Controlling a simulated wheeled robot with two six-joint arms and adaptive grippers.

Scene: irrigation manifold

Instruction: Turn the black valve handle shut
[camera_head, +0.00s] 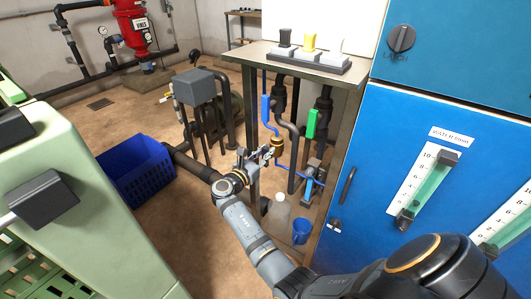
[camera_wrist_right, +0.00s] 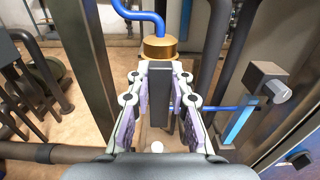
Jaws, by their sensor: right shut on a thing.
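My right gripper (camera_head: 258,155) reaches in under the bench, in front of the pipes. In the right wrist view its two fingers (camera_wrist_right: 160,78) are closed on the sides of a dark, flat bar, the black valve handle (camera_wrist_right: 159,90). The handle stands lengthwise between the fingers, just in front of a brass fitting (camera_wrist_right: 160,48) with a blue tube on top. In the head view the gripper largely hides the handle, and the brass fitting (camera_head: 277,145) shows beside the fingers. My left gripper is not in view.
A blue handle (camera_head: 266,108) and a green handle (camera_head: 311,124) sit on pipes nearby. A blue cabinet (camera_head: 380,150) stands close on the right. A clear jug (camera_head: 279,212) and blue cup (camera_head: 301,231) stand below. A blue crate (camera_head: 135,172) is left on the floor.

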